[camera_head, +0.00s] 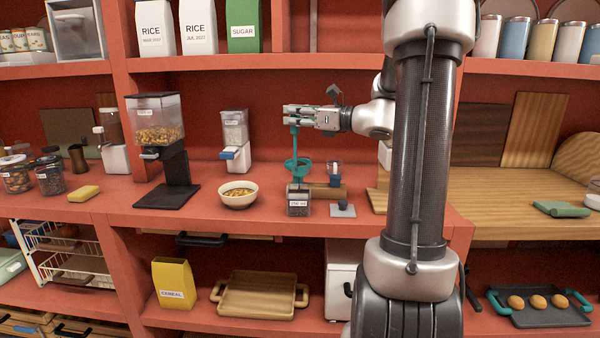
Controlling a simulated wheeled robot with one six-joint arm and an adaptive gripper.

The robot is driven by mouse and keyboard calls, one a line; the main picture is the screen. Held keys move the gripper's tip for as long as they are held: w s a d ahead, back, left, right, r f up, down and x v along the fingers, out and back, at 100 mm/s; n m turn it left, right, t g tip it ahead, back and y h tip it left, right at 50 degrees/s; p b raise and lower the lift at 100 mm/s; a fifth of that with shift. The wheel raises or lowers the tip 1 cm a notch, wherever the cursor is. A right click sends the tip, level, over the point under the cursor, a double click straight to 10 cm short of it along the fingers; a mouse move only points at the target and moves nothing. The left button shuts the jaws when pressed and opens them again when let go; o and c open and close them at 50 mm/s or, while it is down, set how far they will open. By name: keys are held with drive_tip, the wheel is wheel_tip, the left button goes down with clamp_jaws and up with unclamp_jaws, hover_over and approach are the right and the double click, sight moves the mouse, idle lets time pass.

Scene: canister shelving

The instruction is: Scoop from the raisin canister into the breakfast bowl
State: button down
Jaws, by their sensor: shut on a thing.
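My gripper (291,115) is shut on the upright handle of a teal scoop (297,166). The scoop's bowl hangs above a small clear canister (298,207) with dark contents and a white label too small to read surely. The canister looks open at the top. I cannot tell whether the scoop holds anything. A white breakfast bowl (238,201) with brownish-yellow food in it stands on the red shelf to the left of the canister. A grey lid with a knob (342,210) lies to the right of the canister.
A cereal dispenser (160,130) on a black stand is left of the bowl. A smaller white dispenser (235,140) stands behind the bowl. A wooden block (328,193) and a small blue-marked cup (334,172) are behind the lid. A yellow sponge (84,194) lies far left.

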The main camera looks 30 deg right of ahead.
drive_tip(key=r, duration=0.3)
drive_tip(key=shift+s+a+r, duration=0.2)
wheel_tip(320, 180, down, 5)
drive_tip(key=shift+d+r, duration=0.1)
drive_tip(key=r, duration=0.3)
drive_tip(key=w+r, duration=0.1)
drive_tip(key=r, duration=0.1)
drive_tip(key=shift+d+r, duration=0.15)
drive_tip(key=shift+d, duration=0.1)
wheel_tip(320, 180, down, 6)
drive_tip(key=shift+r, duration=0.15)
drive_tip(key=shift+s+a+r, duration=0.25)
drive_tip(key=shift+s+r, duration=0.15)
drive_tip(key=shift+r, duration=0.1)
drive_tip(key=shift+a, duration=0.1)
drive_tip(key=shift+f, duration=0.1)
